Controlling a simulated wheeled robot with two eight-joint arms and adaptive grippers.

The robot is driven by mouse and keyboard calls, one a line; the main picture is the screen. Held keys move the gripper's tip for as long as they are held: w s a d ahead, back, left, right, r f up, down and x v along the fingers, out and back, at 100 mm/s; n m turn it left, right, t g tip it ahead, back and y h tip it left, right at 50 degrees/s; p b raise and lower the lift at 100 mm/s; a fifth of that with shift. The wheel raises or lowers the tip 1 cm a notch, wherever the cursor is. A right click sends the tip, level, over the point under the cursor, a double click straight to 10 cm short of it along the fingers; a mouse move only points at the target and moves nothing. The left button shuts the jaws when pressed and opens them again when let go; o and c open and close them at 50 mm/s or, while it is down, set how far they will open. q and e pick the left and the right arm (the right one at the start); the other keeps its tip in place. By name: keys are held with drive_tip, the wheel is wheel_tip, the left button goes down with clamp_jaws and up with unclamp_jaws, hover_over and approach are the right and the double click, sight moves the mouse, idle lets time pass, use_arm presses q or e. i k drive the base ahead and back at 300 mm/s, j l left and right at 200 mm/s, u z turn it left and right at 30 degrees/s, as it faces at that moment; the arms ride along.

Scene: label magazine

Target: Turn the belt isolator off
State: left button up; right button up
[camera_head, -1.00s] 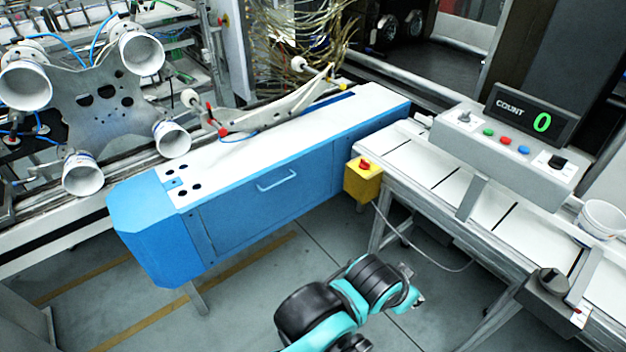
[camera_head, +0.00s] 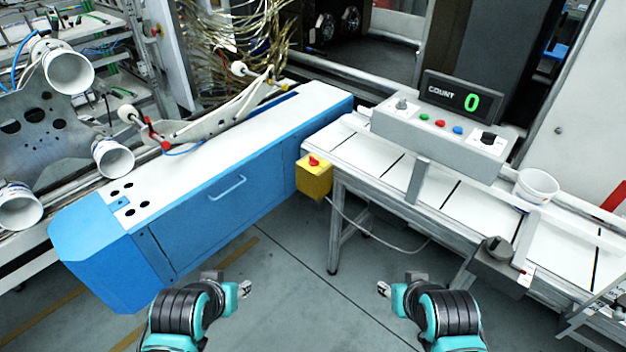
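A yellow box with a red knob (camera_head: 314,161), which looks like the belt isolator, is fixed at the left end of the conveyor, beside the blue cabinet. The knob's exact setting is too small to read. A cable runs from the box down to the floor. My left gripper (camera_head: 244,289) is low at the bottom, below and left of the yellow box, apart from it. My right gripper (camera_head: 383,289) is low at the bottom, below and right of the box. Both grippers are small and partly hidden by my arms, so finger opening is unclear. Neither touches anything visible.
The white-topped conveyor (camera_head: 380,165) carries a grey control panel (camera_head: 440,140) with buttons, a black knob and a count display (camera_head: 460,97) reading 0. A white tub (camera_head: 537,187) and a grey knobbed box (camera_head: 491,262) are at right. A blue cabinet (camera_head: 215,210) stands left.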

sight(313, 162)
drive_tip(key=i+l, duration=0.35)
drive_tip(key=i, duration=0.2)
drive_tip(key=i+l+z, duration=0.1)
drive_tip(key=i+l, duration=0.2)
drive_tip(key=i, duration=0.2)
